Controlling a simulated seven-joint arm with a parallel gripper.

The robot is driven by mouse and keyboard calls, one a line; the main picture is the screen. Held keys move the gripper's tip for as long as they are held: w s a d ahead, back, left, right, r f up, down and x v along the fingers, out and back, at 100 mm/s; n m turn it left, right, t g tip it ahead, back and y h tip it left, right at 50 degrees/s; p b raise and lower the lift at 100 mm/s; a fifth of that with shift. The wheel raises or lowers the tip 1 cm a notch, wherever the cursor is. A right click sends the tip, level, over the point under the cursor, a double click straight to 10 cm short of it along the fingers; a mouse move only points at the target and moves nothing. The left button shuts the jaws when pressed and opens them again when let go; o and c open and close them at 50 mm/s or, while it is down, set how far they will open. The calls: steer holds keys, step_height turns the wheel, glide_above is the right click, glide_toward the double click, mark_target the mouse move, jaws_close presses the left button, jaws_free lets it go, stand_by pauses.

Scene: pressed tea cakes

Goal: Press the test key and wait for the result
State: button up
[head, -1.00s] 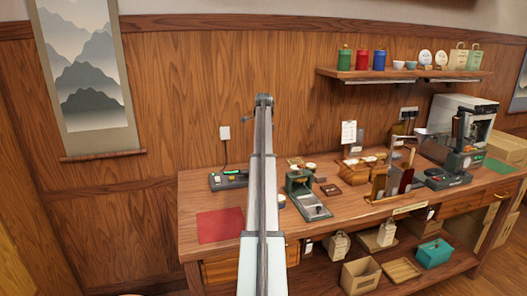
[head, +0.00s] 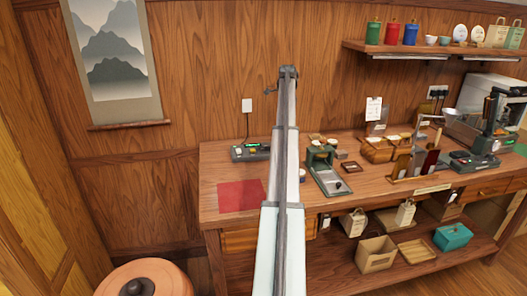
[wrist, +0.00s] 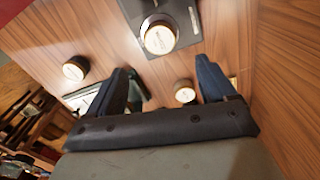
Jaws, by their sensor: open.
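A dark slim device with a lit green display (head: 250,152) stands at the left back of the bench in the head view; its keys are too small to make out. In the wrist view a dark flat device (wrist: 185,18) at the top carries a round, pale-labelled cake (wrist: 160,38). I cannot tell whether it is the same device, and no test key is clear. My gripper (wrist: 165,66) is open and empty above the wooden bench, with the dark device ahead of its fingertips. In the head view my arm hides part of the scene and the gripper cannot be made out.
In the wrist view, two more round cakes lie on the wood, one left (wrist: 75,68) and one between the fingers (wrist: 184,91). In the head view a red mat (head: 240,196), a green press (head: 325,170) and a wooden rack (head: 420,160) occupy the bench (head: 205,205).

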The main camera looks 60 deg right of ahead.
jaws_close()
stand_by(0.9)
steer(key=shift+w, duration=0.1)
stand_by(0.8)
